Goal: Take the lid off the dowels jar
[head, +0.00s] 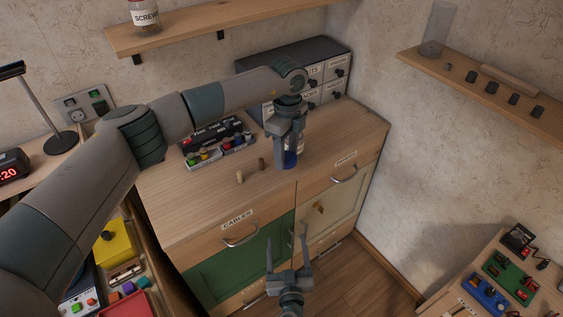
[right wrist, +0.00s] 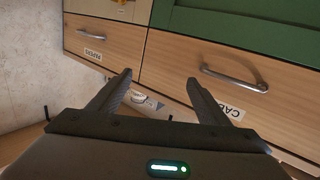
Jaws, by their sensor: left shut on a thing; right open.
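My left gripper (head: 287,158) points down over the counter, its fingers shut on a small jar (head: 290,161) with a blue part showing low between them. The fingers hide most of the jar, its lid cannot be made out, and I cannot read a dowels label. A pale, labelled part shows just right of the fingers. In the right wrist view a pale labelled object (right wrist: 145,100) shows between the fingers, far beyond them near the counter edge. My right gripper (head: 287,243) is open and empty, in front of the cabinet; its fingers also show in the right wrist view (right wrist: 160,88).
Two small wooden pieces (head: 240,177) stand on the counter (head: 190,210) left of the jar. A tray of coloured items (head: 222,150) and a grey drawer unit (head: 325,75) stand behind. Shelves (head: 210,30) line the walls. The counter's front is fairly clear.

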